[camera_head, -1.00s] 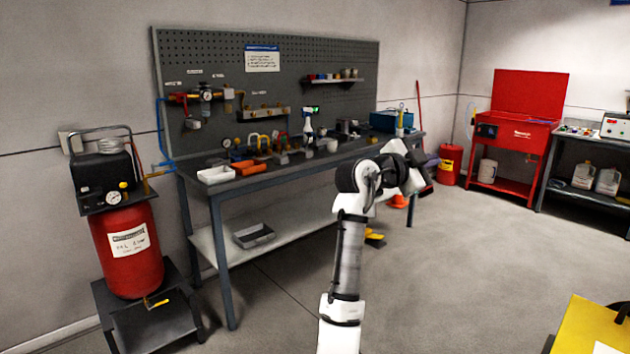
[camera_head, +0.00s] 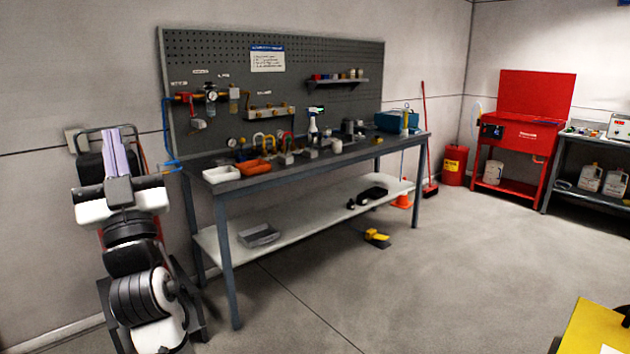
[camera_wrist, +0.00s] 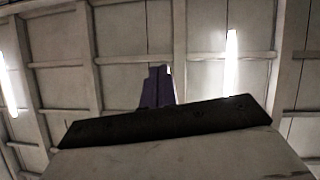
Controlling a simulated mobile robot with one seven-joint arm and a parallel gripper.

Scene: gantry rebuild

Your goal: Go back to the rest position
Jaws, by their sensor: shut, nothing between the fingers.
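My arm stands folded at the left of the head view. My gripper (camera_head: 115,143) points upward there, with its pale purple fingers together and nothing held. In the wrist view the fingers (camera_wrist: 157,86) show dark purple and closed against the ceiling. My arm hides most of the red air compressor behind it.
A workbench (camera_head: 300,178) with a pegboard (camera_head: 220,60) stands right of my arm, carrying an orange tray (camera_head: 253,167), a white tray (camera_head: 221,174) and fittings. A red parts washer (camera_head: 520,140) is at the back right. A yellow surface (camera_head: 595,330) is at the lower right.

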